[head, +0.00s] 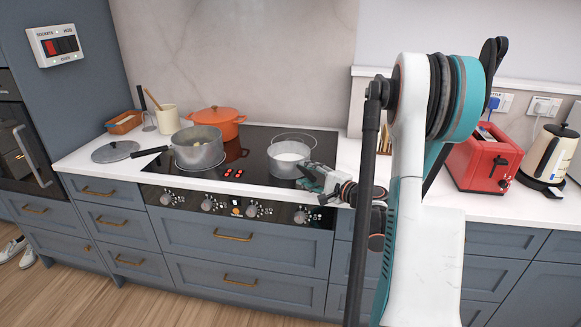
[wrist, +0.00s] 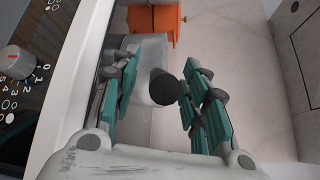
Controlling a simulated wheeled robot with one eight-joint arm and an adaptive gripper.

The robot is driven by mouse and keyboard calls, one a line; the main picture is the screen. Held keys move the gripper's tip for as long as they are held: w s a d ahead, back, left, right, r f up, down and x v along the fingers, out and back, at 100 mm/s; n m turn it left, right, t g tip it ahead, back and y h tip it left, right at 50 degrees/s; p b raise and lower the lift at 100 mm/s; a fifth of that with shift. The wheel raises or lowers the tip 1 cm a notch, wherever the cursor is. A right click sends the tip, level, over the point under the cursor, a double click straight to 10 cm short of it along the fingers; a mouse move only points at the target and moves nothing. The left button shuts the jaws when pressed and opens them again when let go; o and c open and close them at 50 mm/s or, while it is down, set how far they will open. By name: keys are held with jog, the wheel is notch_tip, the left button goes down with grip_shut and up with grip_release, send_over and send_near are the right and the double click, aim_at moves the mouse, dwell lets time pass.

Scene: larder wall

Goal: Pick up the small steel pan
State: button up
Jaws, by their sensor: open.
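The small steel pan (head: 283,168) stands on the right part of the black hob, with pale contents inside. In the wrist view its grey side (wrist: 155,58) shows beyond the fingers, and its dark handle (wrist: 167,87) points toward me, end-on. My gripper (head: 306,175) is at the right side of the pan, low over the hob edge. In the wrist view my gripper (wrist: 163,72) is open, with teal fingers on either side of the handle and a gap visible. The head view hides most of the handle behind the gripper.
A larger pan (head: 198,154) with a black handle stands on the hob's left part. Behind it is an orange pot (head: 217,120). A lid (head: 115,151) lies on the counter at left. A red toaster (head: 485,158) and a cream kettle (head: 551,155) stand at right.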

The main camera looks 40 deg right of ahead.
jog(key=shift+w+f, duration=0.1)
jog(key=shift+w, duration=0.5)
grip_shut()
jog(key=shift+r, duration=0.25)
